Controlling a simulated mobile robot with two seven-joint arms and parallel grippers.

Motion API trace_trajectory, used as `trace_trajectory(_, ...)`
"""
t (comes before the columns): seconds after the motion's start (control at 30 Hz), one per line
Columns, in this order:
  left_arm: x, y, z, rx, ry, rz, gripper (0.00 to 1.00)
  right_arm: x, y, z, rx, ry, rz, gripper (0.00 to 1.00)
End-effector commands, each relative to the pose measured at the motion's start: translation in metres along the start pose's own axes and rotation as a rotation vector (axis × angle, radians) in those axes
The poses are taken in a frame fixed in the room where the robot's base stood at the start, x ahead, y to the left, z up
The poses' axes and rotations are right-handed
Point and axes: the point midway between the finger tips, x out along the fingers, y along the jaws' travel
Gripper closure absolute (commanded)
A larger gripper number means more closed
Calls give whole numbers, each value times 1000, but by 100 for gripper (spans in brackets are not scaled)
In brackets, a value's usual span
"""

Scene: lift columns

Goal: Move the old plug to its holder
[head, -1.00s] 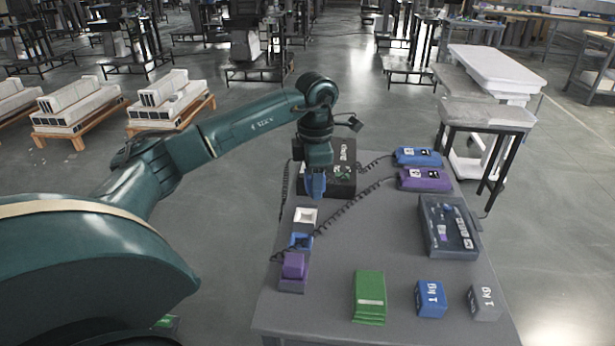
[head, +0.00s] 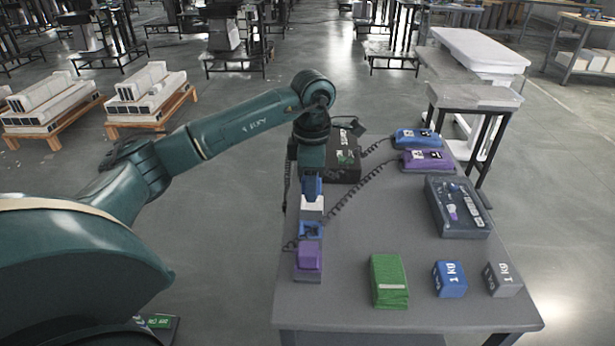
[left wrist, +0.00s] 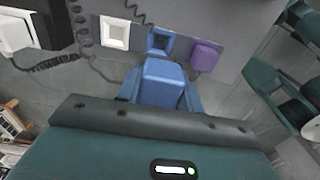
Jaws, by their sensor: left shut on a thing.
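My left gripper (head: 311,198) points down over the left side of the table and is shut on a blue plug (left wrist: 164,84). In the left wrist view the plug sits between the fingers, with the square blue holder (left wrist: 159,41) just beyond it. A white square holder (head: 312,208) lies close to the gripper in the head view. The blue holder (head: 310,231) is nearer the front, and a purple plug (head: 309,254) sits in a purple holder in front of that. Whether the held plug touches anything below is not clear. My right gripper is not in view.
Coiled cords run from the blue device (head: 418,139) and purple device (head: 427,161) toward the holders. A black box (head: 343,160) stands behind the gripper. A grey tray (head: 467,230), green block (head: 388,281), blue weight (head: 449,279) and grey weight (head: 502,280) are rightward. The table's middle is clear.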

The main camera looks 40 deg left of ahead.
Motion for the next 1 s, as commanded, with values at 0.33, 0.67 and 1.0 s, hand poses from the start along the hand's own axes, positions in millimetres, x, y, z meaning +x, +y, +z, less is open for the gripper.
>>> trace_trajectory(0.33,39,-1,5,4,0,-1,87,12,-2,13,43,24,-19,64)
trace_trajectory(0.67,72,-2,11,8,0,-1,87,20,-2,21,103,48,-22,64)
trace_trajectory(1.0,94,-2,9,6,0,0,87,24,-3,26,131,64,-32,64)
